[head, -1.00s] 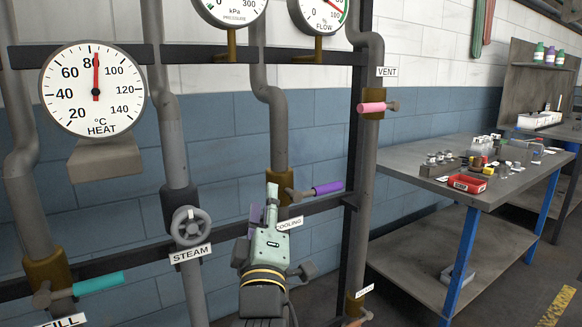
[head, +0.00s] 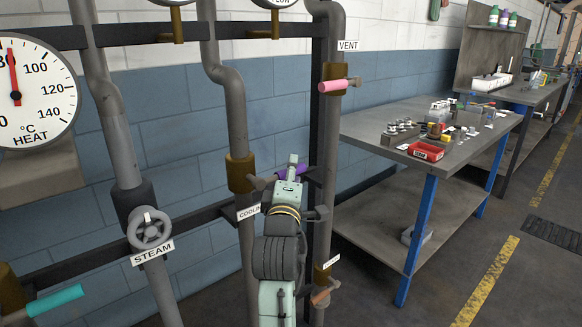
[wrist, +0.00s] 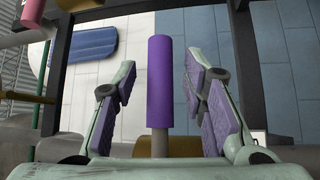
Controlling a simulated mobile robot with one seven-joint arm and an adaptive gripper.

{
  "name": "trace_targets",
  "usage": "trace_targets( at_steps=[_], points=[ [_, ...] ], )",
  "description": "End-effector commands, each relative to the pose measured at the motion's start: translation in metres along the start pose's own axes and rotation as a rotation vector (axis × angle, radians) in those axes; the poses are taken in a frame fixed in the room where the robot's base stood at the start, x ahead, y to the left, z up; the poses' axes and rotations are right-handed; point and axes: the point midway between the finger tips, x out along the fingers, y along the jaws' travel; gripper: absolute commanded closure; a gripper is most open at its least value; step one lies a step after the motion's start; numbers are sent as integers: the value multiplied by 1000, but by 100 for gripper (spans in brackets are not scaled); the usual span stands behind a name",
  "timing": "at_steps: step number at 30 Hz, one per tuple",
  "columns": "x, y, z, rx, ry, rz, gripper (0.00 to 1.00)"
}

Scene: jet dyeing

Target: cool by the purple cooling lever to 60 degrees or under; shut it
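The purple cooling lever (head: 293,171) sticks out to the right from its valve on the pipe above the COOLING label (head: 247,212). In the head view my gripper hides part of it. In the wrist view the lever's purple grip (wrist: 160,82) stands between my gripper's two fingers. My gripper (wrist: 159,70) is open, with a gap on each side of the lever; it also shows in the head view (head: 291,168). The heat dial (head: 32,95) is cut off at the left edge; its red needle points nearly straight up, around 80.
The STEAM handwheel (head: 149,231) is left of my arm, and a turquoise lever (head: 55,300) lower left. The pink VENT lever (head: 334,85) is above right. A workbench (head: 385,130) with small items stands at right; the floor before it is clear.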

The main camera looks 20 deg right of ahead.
Motion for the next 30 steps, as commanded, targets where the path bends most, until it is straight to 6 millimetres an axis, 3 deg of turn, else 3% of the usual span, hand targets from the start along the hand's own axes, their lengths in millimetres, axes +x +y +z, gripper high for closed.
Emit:
trace_targets(
  at_steps=[11, 30],
  points=[
    [8, 0, 0, 0, 1, 1, 61],
    [8, 0, 0, 0, 1, 1, 100]
  ],
)
